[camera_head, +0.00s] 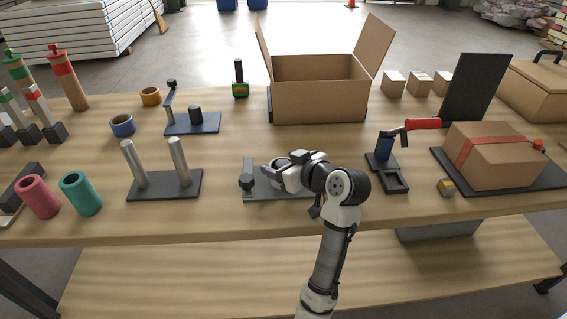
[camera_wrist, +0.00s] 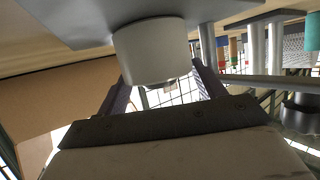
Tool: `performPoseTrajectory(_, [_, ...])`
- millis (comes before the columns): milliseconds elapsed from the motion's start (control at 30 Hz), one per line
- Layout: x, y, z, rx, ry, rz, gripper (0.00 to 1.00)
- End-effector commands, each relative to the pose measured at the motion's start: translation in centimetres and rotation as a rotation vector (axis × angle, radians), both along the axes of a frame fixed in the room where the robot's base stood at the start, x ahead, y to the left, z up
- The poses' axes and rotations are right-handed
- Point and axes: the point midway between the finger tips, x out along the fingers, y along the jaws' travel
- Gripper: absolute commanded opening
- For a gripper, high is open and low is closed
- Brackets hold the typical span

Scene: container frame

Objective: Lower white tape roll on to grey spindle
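The white tape roll (camera_wrist: 152,50) sits between the two fingers of my gripper (camera_wrist: 165,72) in the wrist view, with the fingers close against its sides. In the wrist view the roll is close to a grey base plate (camera_wrist: 75,20); I cannot tell whether they touch. In the head view my gripper (camera_head: 278,168) is low over the grey base plate (camera_head: 285,195), at the middle of the table. My gripper and the roll cover most of this plate, so a spindle there cannot be made out.
A dark upright with a knob (camera_head: 247,178) stands at the plate's left end. To the left is a plate with two silver posts (camera_head: 180,162). A red-handled tape dispenser (camera_head: 388,165) stands to the right. An open cardboard box (camera_head: 318,102) is behind.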

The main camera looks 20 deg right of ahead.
Motion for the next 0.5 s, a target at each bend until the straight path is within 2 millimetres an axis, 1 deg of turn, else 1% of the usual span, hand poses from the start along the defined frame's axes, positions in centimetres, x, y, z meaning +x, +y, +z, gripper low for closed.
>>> performPoseTrajectory(33, [0.00, 0.00, 0.01, 0.000, 0.000, 0.000, 0.76])
performPoseTrajectory(133, [0.00, 0.00, 0.01, 0.000, 0.000, 0.000, 0.89])
performPoseTrajectory(400, [-0.04, -0.01, 0.01, 0.000, 0.000, 0.000, 0.89])
performPoseTrajectory(500, [-0.48, -0.19, 0.20, -0.001, -0.001, -0.001, 0.89])
